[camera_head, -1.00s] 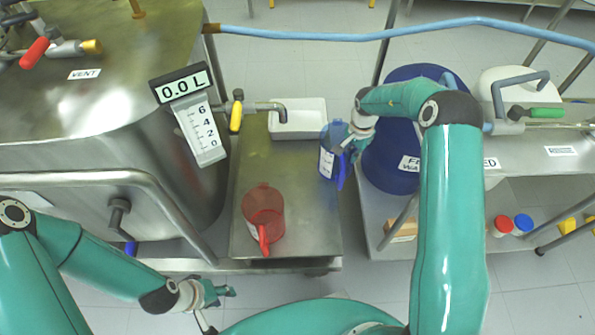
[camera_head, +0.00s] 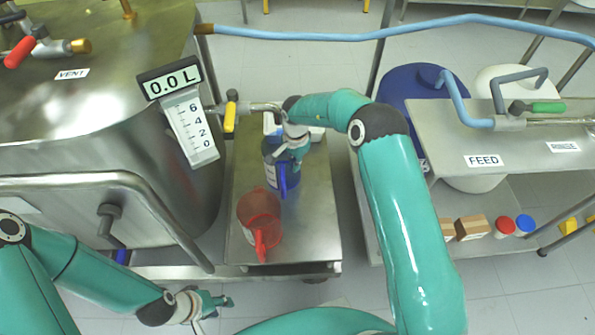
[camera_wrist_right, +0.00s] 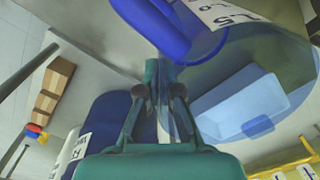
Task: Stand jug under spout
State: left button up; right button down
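A blue jug (camera_head: 281,165) with a white label stands upright or hangs over the steel bench, in front of the spout (camera_head: 262,107) with its yellow-handled valve (camera_head: 230,116). A translucent red jug (camera_head: 260,215) stands nearer on the bench. My left gripper (camera_head: 212,308) is open and empty, low in front of the bench.
The steel bench (camera_head: 312,225) is bare right of the red jug. A FEED shelf (camera_head: 470,140) and blue drum (camera_head: 410,85) stand right.

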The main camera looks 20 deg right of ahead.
aim_at(294, 177)
jog(key=f, duration=0.2)
jog(key=f+b, duration=0.1)
jog(key=f, duration=0.1)
jog(key=shift+w+a+f, duration=0.1)
jog(key=shift+a+f, duration=0.1)
jog(key=shift+r, duration=0.1)
jog(key=c, duration=1.3)
grip_release()
